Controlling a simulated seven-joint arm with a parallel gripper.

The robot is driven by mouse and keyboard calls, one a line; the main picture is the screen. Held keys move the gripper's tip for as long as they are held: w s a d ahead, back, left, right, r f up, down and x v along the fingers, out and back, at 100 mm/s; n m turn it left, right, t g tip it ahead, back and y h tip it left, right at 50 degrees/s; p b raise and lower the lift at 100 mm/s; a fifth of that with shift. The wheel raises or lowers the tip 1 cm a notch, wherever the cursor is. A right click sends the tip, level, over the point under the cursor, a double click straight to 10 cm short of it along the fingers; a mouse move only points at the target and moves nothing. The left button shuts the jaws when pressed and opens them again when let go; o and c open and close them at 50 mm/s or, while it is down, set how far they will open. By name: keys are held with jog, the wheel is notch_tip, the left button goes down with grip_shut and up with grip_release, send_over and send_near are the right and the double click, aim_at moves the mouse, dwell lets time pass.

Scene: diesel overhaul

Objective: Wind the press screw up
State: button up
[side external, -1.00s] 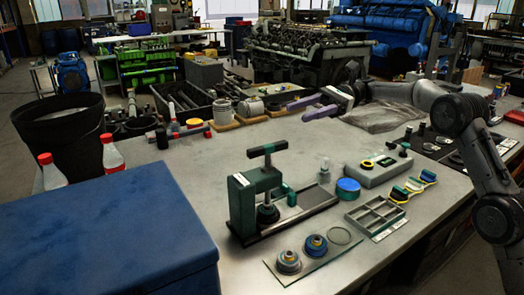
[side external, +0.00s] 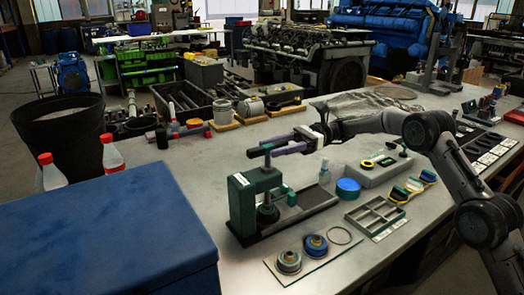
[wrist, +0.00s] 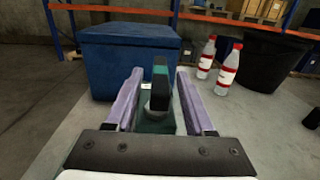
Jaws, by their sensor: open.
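The press (side external: 243,205) is a dark green frame on a dark base, standing on the bench. Its screw has a dark crossbar handle (side external: 257,151) at the top. My gripper (side external: 277,146) is open, with purple fingers at the height of the handle, coming from the right. In the wrist view the handle (wrist: 160,88), dark with a green part, stands between my two spread fingers (wrist: 158,75), with a gap on each side. My fingers partly hide the handle's right side in the side view. The screw's lower end and what is under it are hard to make out.
A blue box (side external: 110,235) stands left of the press, with two red-capped bottles (side external: 112,153) behind it. A grey divided tray (side external: 374,216), ring-shaped parts on a plate (side external: 302,262) and a blue round tin (side external: 348,189) lie to the right and front.

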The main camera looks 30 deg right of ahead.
aim_at(248, 155)
jog(key=shift+w+a, duration=0.1)
jog(key=shift+a, duration=1.85)
jog(key=shift+c, duration=0.3)
grip_shut()
